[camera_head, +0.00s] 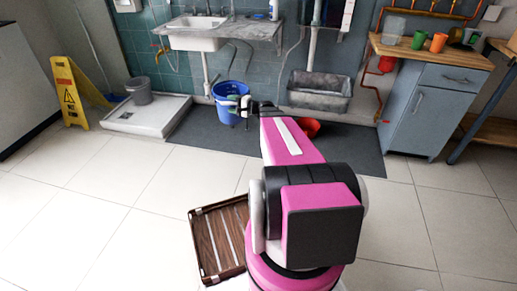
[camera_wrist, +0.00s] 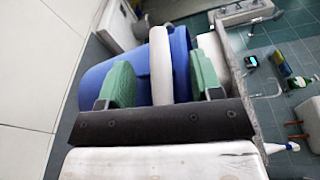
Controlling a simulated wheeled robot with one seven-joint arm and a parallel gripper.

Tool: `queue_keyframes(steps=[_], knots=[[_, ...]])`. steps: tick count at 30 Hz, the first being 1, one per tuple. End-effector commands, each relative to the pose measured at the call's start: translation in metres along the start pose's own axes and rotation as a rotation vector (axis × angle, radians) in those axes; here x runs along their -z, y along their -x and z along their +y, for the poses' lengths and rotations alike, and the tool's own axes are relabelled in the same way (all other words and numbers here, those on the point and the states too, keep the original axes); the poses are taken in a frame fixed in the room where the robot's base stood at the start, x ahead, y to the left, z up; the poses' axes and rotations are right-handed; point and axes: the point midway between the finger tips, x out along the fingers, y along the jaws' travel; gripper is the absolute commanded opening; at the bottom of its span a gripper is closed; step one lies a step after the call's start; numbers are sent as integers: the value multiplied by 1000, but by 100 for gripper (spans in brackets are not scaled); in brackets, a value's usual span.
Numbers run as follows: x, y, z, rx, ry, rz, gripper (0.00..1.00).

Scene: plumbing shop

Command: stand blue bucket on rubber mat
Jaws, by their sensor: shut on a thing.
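The blue bucket (camera_head: 229,108) appears over the far left part of the dark grey rubber mat (camera_head: 190,132), below the sink. I cannot tell whether its base touches the mat. My gripper (camera_head: 247,104) is at the bucket's right side, at rim height. In the wrist view my gripper (camera_wrist: 162,85) has green finger pads on either side of a pale handle-like strip, with the blue bucket (camera_wrist: 87,80) behind it. It is shut on the bucket. My arm hides part of the mat.
A grey bucket (camera_head: 139,91) stands on a white shower tray (camera_head: 150,118) left of the mat, beside a yellow floor sign (camera_head: 71,90). A red container (camera_head: 309,128) is right of my arm. A grey trough (camera_head: 318,91) hangs behind. A brown crate (camera_head: 207,243) lies on the floor in front.

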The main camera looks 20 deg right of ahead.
Motion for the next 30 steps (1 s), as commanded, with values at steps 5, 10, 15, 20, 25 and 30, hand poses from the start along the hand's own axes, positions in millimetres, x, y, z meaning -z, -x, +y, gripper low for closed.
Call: queue_keyframes(steps=[5, 10, 15, 20, 25, 30], knots=[[60, -12, 50, 13, -3, 43, 0], [106, -18, 98, 20, -5, 85, 0], [149, -22, 149, 25, -8, 126, 0], [187, -22, 201, 25, -10, 167, 0], [221, -22, 255, 24, -12, 207, 0], [245, -20, 298, 21, -13, 239, 0]])
